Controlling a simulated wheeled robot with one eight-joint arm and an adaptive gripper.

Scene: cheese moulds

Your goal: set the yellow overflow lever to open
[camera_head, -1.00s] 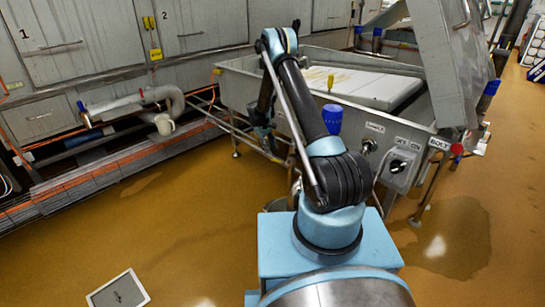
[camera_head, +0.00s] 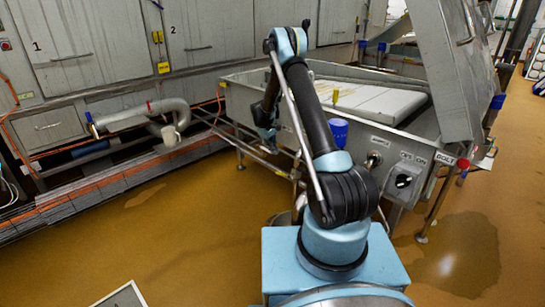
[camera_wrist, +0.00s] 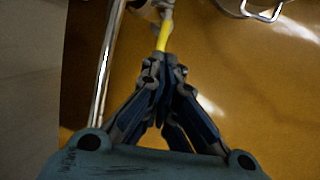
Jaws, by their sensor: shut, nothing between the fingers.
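In the wrist view a yellow lever (camera_wrist: 163,38) points down from a grey metal fitting (camera_wrist: 165,8) just beyond my fingertips. My gripper (camera_wrist: 160,72) is shut and empty, with its tips close below the lever's lower end. I cannot tell whether they touch it. In the head view my wrist (camera_head: 264,115) hangs at the front side of the steel vat (camera_head: 232,100); my fingers and the lever cannot be made out there.
A metal rail (camera_wrist: 108,70) runs close to the left of my gripper in the wrist view. A control box with a black switch (camera_head: 404,180) and a blue knob (camera_head: 338,131) are on the vat's front. The brown floor (camera_head: 150,235) at left is open.

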